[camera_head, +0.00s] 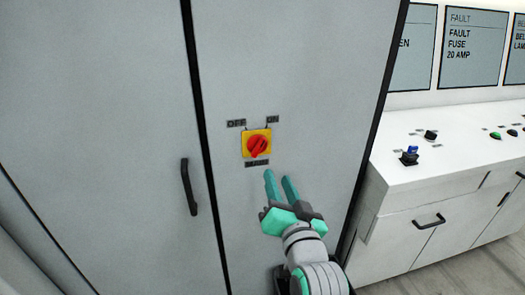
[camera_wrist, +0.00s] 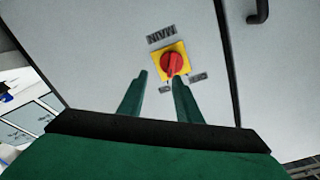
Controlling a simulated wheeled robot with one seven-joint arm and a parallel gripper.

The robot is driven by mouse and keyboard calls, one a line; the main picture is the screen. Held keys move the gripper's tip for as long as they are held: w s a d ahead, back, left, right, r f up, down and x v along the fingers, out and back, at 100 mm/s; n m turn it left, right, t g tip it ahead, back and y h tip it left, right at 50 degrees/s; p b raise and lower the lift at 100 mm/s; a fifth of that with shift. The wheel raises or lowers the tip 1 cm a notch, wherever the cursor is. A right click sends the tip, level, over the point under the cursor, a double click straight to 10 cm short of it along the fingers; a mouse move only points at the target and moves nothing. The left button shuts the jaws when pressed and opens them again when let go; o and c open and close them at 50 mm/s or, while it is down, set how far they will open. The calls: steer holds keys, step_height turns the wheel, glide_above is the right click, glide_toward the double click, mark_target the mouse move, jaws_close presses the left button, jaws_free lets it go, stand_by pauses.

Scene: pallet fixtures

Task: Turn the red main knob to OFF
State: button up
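The red main knob (camera_head: 257,144) sits on a yellow square plate on the grey cabinet door. OFF is printed at its upper left, ON at its upper right, and a label below it. Its raised ridge slants from lower left to upper right, towards ON. My gripper (camera_head: 278,176) is below and slightly right of the knob, with its two green fingers apart and nothing between them. In the wrist view the scene is upside down. There the knob (camera_wrist: 172,64) shows beyond the fingertips (camera_wrist: 160,76), with the right finger overlapping the plate's lower edge.
A black door handle (camera_head: 189,187) stands out from the left cabinet door. A white console (camera_head: 450,155) with buttons and a small blue-topped switch (camera_head: 410,155) stands at the right, below wall screens (camera_head: 472,48). The door around the knob is flat and clear.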

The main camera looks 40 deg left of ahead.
mark_target(261, 147)
steer(key=shift+n+g+y, duration=0.3)
steer(key=x, duration=0.3)
steer(key=r+x, duration=0.1)
steer(key=x, duration=0.3)
steer(key=s+r+x, duration=0.1)
steer(key=x, duration=0.3)
steer(key=shift+a+r, duration=0.15)
steer(key=shift+a, duration=0.35)
jaws_close()
